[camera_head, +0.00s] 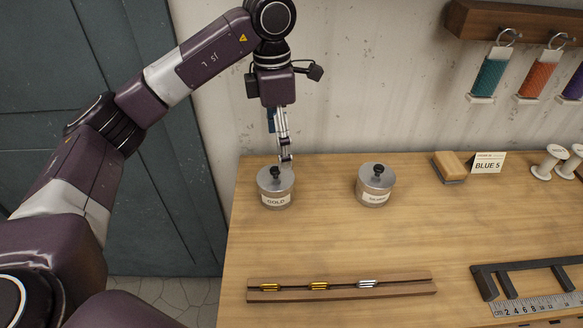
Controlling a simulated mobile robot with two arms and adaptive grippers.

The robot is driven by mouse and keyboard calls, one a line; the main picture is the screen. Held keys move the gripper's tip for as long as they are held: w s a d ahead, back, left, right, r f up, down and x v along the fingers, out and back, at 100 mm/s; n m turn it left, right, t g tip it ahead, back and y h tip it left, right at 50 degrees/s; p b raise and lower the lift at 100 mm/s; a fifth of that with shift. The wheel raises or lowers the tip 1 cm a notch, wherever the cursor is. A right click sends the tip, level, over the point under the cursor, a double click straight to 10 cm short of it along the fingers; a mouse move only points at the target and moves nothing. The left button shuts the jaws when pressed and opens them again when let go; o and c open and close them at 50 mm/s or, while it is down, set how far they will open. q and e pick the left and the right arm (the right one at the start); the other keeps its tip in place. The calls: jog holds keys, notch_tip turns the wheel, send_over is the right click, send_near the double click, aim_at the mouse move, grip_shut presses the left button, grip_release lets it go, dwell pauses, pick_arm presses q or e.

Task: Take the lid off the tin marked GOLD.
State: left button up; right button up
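The tin marked GOLD (277,201) stands upright on the wooden bench near its left edge. Its grey lid (265,181) is on, with a black knob (275,172) on top. My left gripper (285,160) points down right at the knob, its fingertips just behind or above it in the picture. I see the fingers nearly edge-on, so I cannot tell whether they are apart or touch the knob. My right gripper is not in view.
A second lidded tin (375,197) with a hard-to-read label stands to the right. A wooden strip (341,293) with gold and silver pieces lies in front. A brush-like block (450,168), a BLUE 5 card (488,162), spools (549,162) and a ruler (540,304) are at right. Mid-bench is clear.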

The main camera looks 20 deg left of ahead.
aim_at(274, 170)
pick_arm(q)
jog(key=shift+a+f, duration=0.15)
jog(key=shift+a, duration=0.35)
jog(key=shift+s+a+f+p, duration=0.1)
jog(key=shift+s+f+p, duration=0.15)
jog(key=shift+f, duration=0.35)
jog(key=shift+s+f+p, duration=0.15)
jog(key=shift+f+p, duration=0.1)
jog(key=shift+f, duration=0.35)
notch_tip(274, 170, down, 4)
jog(key=shift+r+p, duration=0.15)
jog(key=shift+p, duration=0.6)
jog(key=shift+f, duration=0.5)
jog(key=c, duration=0.5)
grip_shut()
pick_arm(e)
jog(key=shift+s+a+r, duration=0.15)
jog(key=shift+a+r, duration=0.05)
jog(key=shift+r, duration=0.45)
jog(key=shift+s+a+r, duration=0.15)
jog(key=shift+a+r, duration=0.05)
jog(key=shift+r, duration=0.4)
